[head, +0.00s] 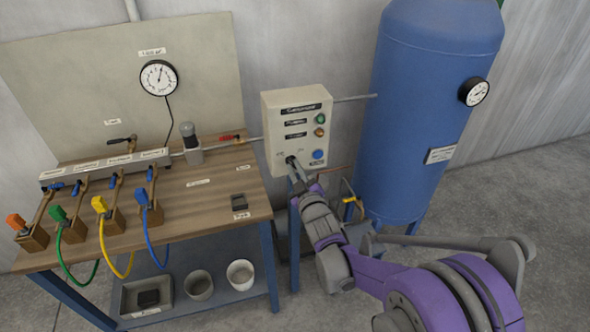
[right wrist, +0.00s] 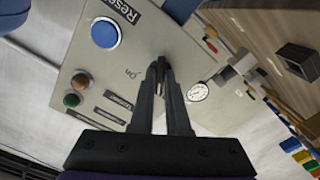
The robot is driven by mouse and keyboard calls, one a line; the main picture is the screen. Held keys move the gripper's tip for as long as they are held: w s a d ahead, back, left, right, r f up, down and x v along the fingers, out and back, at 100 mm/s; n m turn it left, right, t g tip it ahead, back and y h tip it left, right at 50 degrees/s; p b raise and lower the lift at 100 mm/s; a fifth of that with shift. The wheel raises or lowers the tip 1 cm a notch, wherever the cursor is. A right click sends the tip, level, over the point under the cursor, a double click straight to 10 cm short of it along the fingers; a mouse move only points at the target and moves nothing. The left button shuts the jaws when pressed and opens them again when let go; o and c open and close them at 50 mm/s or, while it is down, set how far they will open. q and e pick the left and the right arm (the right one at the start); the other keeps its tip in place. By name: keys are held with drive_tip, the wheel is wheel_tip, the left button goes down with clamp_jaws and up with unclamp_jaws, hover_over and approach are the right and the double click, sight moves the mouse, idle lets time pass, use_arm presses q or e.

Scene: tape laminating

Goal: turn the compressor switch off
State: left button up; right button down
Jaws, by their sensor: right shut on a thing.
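The beige compressor control box (head: 275,120) is on the wall side, between the workbench and the blue tank. Its panel (right wrist: 118,72) fills the upper left of the right wrist view. My right gripper (head: 292,160) is at the lower left of the panel. In the right wrist view, my right gripper (right wrist: 163,64) has its fingers close together around the small switch lever (right wrist: 160,88), next to the "On" marking. The fingers hide most of the switch, and I cannot tell its exact position. My left gripper is not in view.
A blue Reset button (head: 317,155) sits right of the gripper, below green (head: 321,118) and orange-red (head: 319,132) lamps. The tank (head: 425,110) stands close on the right. The wooden workbench (head: 205,215) with colored hoses is on the left.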

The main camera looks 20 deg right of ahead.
drive_tip(key=shift+n, duration=1.1)
drive_tip(key=c, duration=0.9)
unclamp_jaws()
drive_tip(key=s+b, duration=0.1)
drive_tip(key=s, duration=0.9)
drive_tip(key=shift+s+d, duration=0.25)
drive_tip(key=shift+s, duration=0.15)
